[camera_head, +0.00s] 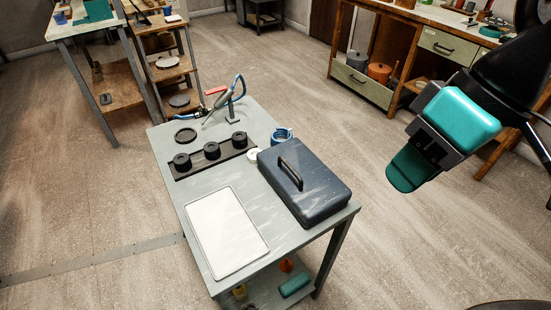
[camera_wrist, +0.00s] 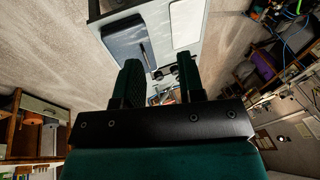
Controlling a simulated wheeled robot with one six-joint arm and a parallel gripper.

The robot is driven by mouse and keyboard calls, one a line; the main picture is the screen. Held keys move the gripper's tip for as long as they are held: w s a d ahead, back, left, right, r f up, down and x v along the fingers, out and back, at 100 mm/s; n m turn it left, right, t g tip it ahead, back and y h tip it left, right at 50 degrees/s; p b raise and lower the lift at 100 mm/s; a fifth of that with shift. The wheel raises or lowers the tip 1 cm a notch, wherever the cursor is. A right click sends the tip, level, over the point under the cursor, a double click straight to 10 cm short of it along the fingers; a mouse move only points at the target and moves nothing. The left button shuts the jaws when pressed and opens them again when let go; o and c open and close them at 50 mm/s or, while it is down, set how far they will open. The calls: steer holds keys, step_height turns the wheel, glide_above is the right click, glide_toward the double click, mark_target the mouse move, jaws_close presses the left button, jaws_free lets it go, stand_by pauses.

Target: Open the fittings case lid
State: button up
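The fittings case (camera_head: 318,192) is a dark blue box with a black bar handle (camera_head: 291,173) on top. It sits at the right front of the small grey table, and its lid looks shut. My gripper (camera_head: 408,168) hangs in the air to the right of the table, apart from the case. In the wrist view its two dark green fingers (camera_wrist: 160,82) stand apart with nothing between them. The case also shows in the wrist view (camera_wrist: 124,44), beyond the fingers. The case's far side is hidden in the head view.
The grey table (camera_head: 185,205) also holds a white tray (camera_head: 226,232), a black rack with three round pieces (camera_head: 212,152), a blue roll (camera_head: 281,136) and a lamp-like stand (camera_head: 232,113). Benches (camera_head: 430,40) stand behind. The floor right of the table is clear.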

steer(key=w+a+h, duration=0.1)
steer(key=w+a, duration=0.4)
steer(key=w, duration=0.8)
steer(key=g+h+p, duration=0.1)
glide_above(297, 167)
steer(key=s+d, duration=0.2)
steer(key=s, duration=0.1)
steer(key=d+x, duration=0.1)
steer(key=x, duration=0.4)
steer(key=p+x, duration=0.1)
steer(key=x, duration=0.7)
steer(key=p+x, duration=0.1)
steer(key=x, duration=0.7)
steer(key=shift+w+d+f, duration=0.15)
steer(key=shift+w+f, duration=0.05)
steer(key=shift+f, duration=0.1)
jaws_close()
